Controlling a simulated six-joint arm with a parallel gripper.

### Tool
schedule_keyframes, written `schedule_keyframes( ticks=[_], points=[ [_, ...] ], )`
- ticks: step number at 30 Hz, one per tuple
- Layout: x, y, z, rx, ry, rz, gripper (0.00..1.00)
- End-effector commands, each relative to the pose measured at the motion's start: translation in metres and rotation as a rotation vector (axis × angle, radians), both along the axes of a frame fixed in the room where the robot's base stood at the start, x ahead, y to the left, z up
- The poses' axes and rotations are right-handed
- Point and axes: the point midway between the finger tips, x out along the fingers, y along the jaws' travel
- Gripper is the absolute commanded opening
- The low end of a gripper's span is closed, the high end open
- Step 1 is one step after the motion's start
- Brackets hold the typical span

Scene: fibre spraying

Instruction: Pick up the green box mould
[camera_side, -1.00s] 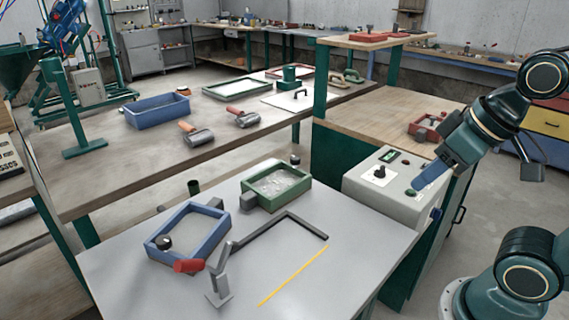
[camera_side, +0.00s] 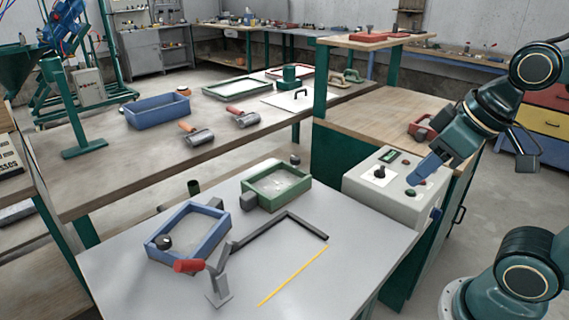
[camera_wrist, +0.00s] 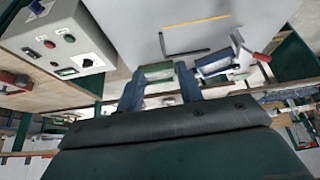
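The green box mould (camera_side: 290,197) lies on the grey table, a shallow open frame with pale material inside and a grey block at its left side. My gripper (camera_side: 413,181) has blue fingers and hangs above the control box, right of the mould and well apart from it. In the wrist view my gripper (camera_wrist: 159,74) shows two separated blue fingers with nothing held. The green box mould (camera_wrist: 158,67) appears beyond and between them, partly hidden.
A dark angled bar (camera_side: 285,222) and a yellow line (camera_side: 293,275) are in front. The control box (camera_side: 393,200) with knobs is under my gripper. A wooden bench (camera_side: 110,190) is behind.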

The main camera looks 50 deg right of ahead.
Motion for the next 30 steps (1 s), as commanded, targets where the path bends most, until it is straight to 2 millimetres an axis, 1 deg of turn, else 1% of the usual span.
schedule_keyframes(
  ticks=[5,10,15,22,30],
  points=[
    [0.024,0.006,0.013,-0.014,0.029,0.087,0.36],
    [0.057,0.011,0.026,-0.029,0.059,0.209,0.36],
    [0.093,0.014,0.035,-0.044,0.088,0.34,0.36],
    [0.141,0.012,0.039,-0.057,0.116,0.52,0.36],
    [0.198,0.001,0.031,-0.066,0.138,0.732,0.36]
  ],
)
